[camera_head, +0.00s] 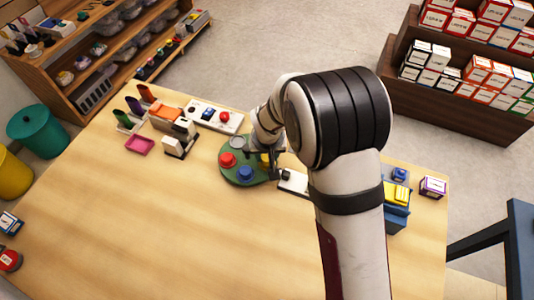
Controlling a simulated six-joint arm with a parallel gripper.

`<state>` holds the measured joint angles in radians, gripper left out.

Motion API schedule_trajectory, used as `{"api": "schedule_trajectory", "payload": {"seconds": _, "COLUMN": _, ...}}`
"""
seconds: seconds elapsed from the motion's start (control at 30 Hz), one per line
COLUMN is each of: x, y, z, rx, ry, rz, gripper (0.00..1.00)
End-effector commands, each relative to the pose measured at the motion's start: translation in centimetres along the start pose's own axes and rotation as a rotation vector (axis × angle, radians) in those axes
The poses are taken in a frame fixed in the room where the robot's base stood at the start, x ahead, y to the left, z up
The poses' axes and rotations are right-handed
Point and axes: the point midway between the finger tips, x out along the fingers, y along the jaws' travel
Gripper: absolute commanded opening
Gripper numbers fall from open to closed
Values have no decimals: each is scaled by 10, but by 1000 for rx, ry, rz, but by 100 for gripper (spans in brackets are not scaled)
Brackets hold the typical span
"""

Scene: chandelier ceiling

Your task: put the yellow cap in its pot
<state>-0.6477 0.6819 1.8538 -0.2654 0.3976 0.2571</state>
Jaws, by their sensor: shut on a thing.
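A round green board (262,177) lies on the wooden table and bears several coloured round pieces. A red piece (227,159) is at its left, a blue piece (245,173) at its front, and a grey one (237,142) at its back. A small patch of the yellow cap (265,159) shows at the board's right side, between the jaws. My gripper (269,157) is over this right side, shut on the yellow cap. The arm partly hides it. I cannot tell whether the cap touches a pot beneath it.
A white panel with a red button (225,117) lies behind the board. A white piece (293,182) is right of my gripper. A blue box with yellow blocks (396,217) is at the right.

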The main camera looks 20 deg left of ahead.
Motion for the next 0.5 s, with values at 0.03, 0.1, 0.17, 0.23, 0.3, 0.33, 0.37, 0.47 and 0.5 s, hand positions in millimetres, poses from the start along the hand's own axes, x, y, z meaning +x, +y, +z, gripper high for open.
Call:
{"api": "schedule_trajectory", "payload": {"seconds": 0.03, "x": 0, "y": 0, "z": 0, "rx": 0, "ry": 0, "rz": 0, "gripper": 0}}
{"api": "schedule_trajectory", "payload": {"seconds": 0.1, "x": 0, "y": 0, "z": 0, "rx": 0, "ry": 0, "rz": 0, "gripper": 0}}
{"api": "schedule_trajectory", "payload": {"seconds": 0.17, "x": 0, "y": 0, "z": 0, "rx": 0, "ry": 0, "rz": 0, "gripper": 0}}
{"api": "schedule_trajectory", "payload": {"seconds": 0.23, "x": 2, "y": 0, "z": 0, "rx": 0, "ry": -1, "rz": 0, "gripper": 0}}
{"api": "schedule_trajectory", "payload": {"seconds": 0.3, "x": 3, "y": 0, "z": 1, "rx": 0, "ry": -1, "rz": 0, "gripper": 0}}
{"api": "schedule_trajectory", "payload": {"seconds": 0.33, "x": 4, "y": 0, "z": 1, "rx": 0, "ry": -1, "rz": 0, "gripper": 0}}
{"api": "schedule_trajectory", "payload": {"seconds": 0.37, "x": 4, "y": 0, "z": 1, "rx": 0, "ry": -1, "rz": 0, "gripper": 0}}
{"api": "schedule_trajectory", "payload": {"seconds": 0.47, "x": 4, "y": 0, "z": 1, "rx": 0, "ry": 0, "rz": 0, "gripper": 0}}
{"api": "schedule_trajectory", "payload": {"seconds": 0.5, "x": 4, "y": 0, "z": 1, "rx": 0, "ry": 0, "rz": 0, "gripper": 0}}
